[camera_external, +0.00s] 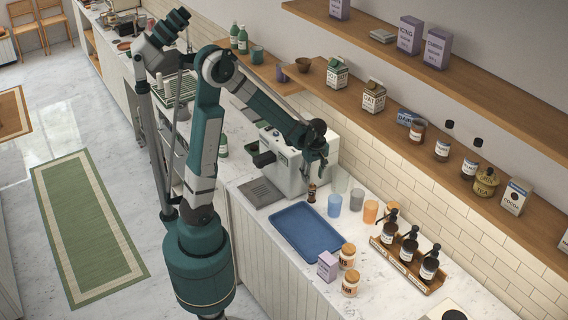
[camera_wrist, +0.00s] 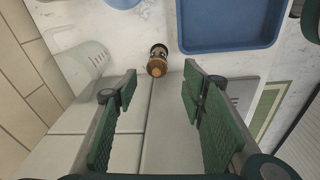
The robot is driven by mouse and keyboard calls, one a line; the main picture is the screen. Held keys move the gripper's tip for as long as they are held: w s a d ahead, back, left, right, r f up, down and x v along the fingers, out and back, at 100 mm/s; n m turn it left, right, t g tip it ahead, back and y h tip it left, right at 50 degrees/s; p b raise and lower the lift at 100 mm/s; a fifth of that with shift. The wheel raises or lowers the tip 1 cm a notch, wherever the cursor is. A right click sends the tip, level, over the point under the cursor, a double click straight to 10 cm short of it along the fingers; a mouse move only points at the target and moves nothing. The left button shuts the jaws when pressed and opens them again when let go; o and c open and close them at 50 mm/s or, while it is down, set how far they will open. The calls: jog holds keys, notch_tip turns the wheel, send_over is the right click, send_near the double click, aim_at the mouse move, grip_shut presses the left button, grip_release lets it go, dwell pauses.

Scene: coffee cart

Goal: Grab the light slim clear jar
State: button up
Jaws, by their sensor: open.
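A small slim jar (camera_external: 312,193) with a dark band stands on the counter beside the coffee machine. In the wrist view the slim jar (camera_wrist: 157,62), with brown and black parts, shows just beyond the fingertips, between them in the picture. My gripper (camera_external: 318,162) is above the counter near this jar, pointing down. In the wrist view my gripper (camera_wrist: 161,82) has its green fingers spread, with nothing between them. I cannot tell for sure which of the two is the light slim clear jar.
A blue tray (camera_external: 306,230) lies in front of the jar. A blue cup (camera_external: 334,205), a grey cup (camera_external: 357,199) and orange cups (camera_external: 370,212) stand to its right. The white coffee machine (camera_external: 291,172) is close on the left. A wooden shelf (camera_external: 400,125) runs along the wall.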

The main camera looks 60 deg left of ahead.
aim_at(313, 184)
jog(key=shift+w+a+f+n+g, duration=0.1)
jog(key=shift+w+f+n, duration=0.15)
jog(key=shift+f, duration=0.3)
jog(key=shift+w+a+f+n+g, duration=0.15)
jog(key=shift+f+n, duration=0.15)
jog(key=shift+f, duration=0.3)
jog(key=shift+w+f+n+g, duration=0.1)
jog(key=shift+w+f+n, duration=0.15)
jog(key=shift+f, duration=0.3)
jog(key=shift+s, duration=0.1)
jog(key=shift+a+f, duration=0.15)
jog(key=shift+f, duration=1.15)
jog(key=shift+f, duration=0.15)
jog(key=shift+a+f+p, duration=0.2)
jog(key=shift+f, duration=1)
jog(key=shift+a+f+p, duration=0.15)
jog(key=shift+f+p, duration=0.05)
jog(key=shift+f, duration=1)
jog(key=c, duration=1)
